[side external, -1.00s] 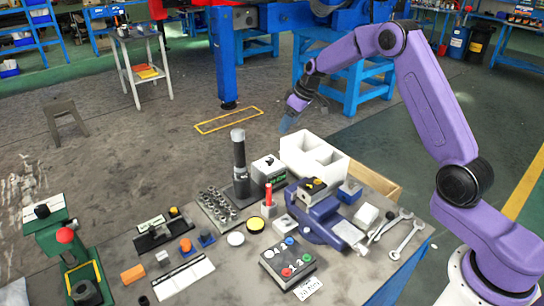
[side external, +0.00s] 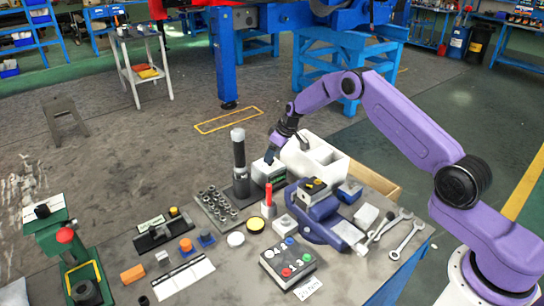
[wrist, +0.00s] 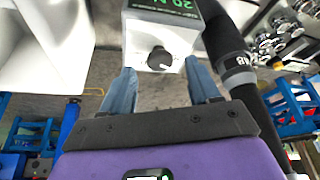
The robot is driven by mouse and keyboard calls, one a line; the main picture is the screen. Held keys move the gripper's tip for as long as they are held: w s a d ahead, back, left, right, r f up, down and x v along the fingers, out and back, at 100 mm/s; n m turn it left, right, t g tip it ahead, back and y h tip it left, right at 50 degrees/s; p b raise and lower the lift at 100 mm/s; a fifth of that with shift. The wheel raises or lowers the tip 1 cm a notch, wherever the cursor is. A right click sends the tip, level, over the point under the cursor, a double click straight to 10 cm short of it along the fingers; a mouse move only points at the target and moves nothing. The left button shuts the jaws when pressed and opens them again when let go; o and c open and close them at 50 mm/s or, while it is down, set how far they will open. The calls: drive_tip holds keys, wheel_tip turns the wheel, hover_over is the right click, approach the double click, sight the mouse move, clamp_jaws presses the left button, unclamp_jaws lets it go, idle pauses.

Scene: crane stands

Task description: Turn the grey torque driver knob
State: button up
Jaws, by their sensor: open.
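A white box (side external: 261,174) with a green-lit display stands on the bench, between the black upright tool and the white bin. In the wrist view the box (wrist: 150,32) shows a display reading about 20 N and a dark grey round knob (wrist: 159,58) on its face. My gripper (side external: 271,157) is at the top of the box, pointing down. In the wrist view its two blue fingers (wrist: 159,66) are apart, one on each side of the knob, with clear gaps. I cannot tell how deep they reach.
The black upright tool with a grey top (side external: 239,165) stands close left of the box. The white two-part bin (side external: 335,172) is close on the right. A red-topped post (side external: 268,197) and a blue vise (side external: 318,215) stand in front.

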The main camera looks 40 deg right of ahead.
drive_tip(key=shift+x, duration=0.9)
drive_tip(key=shift+c, duration=0.2)
drive_tip(key=c, duration=1)
